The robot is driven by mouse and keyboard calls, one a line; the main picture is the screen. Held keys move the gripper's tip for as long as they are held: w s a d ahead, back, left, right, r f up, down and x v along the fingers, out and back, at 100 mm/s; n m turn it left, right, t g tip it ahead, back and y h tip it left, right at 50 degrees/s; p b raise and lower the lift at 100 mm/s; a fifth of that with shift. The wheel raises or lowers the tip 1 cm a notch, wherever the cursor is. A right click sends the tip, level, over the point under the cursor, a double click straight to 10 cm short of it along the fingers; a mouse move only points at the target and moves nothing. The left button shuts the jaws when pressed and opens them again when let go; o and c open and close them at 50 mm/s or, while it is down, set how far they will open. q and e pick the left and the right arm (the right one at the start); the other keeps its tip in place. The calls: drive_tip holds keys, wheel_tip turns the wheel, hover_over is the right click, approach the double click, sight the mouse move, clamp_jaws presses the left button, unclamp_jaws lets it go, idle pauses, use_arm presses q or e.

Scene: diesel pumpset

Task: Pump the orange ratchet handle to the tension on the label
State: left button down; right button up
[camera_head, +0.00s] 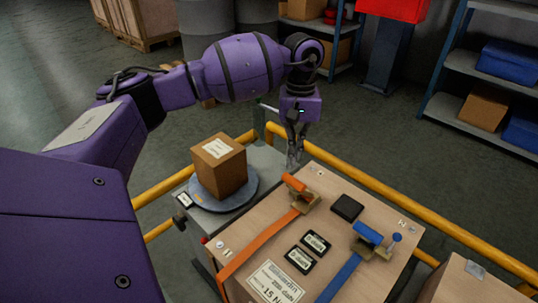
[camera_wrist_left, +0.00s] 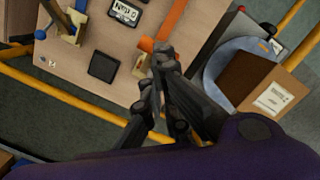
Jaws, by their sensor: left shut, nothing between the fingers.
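The orange ratchet handle (camera_head: 295,183) sits on its tan ratchet body (camera_head: 309,201) near the far edge of the wooden-topped bench (camera_head: 245,245). An orange strap (camera_head: 258,243) runs from it toward the near edge. My left gripper (camera_head: 293,165) is shut and empty, pointing down just beyond the handle, apparently apart from it. In the left wrist view its fingertips (camera_wrist_left: 161,55) overlap the handle (camera_wrist_left: 147,45) and partly hide it. The white label (camera_head: 276,281) lies on the bench front and shows "15 N". Two small displays (camera_head: 315,243) lie beside the strap; their readings are too small. My right gripper is out of view.
A blue ratchet handle (camera_head: 368,233) with a blue strap (camera_head: 341,279) sits to the right, and a black square block (camera_head: 347,207) lies between the ratchets. A cardboard box (camera_head: 219,168) stands on a round plate (camera_head: 250,192) at left. Yellow rails (camera_head: 400,208) run behind the bench.

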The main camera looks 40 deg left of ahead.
sight(302, 188)
use_arm(q)
drive_tip(key=shift+w, duration=0.15)
drive_tip(key=shift+f, duration=0.15)
drive_tip(key=shift+f, duration=0.25)
drive_tip(key=f, duration=0.1)
drive_tip(key=f+b, duration=0.1)
drive_tip(key=f, duration=0.1)
drive_tip(key=f+b, duration=0.1)
drive_tip(key=f, duration=0.1)
drive_tip(key=shift+s+d, duration=0.15)
drive_tip(key=shift+s, duration=0.15)
drive_tip(key=shift+f, duration=0.65)
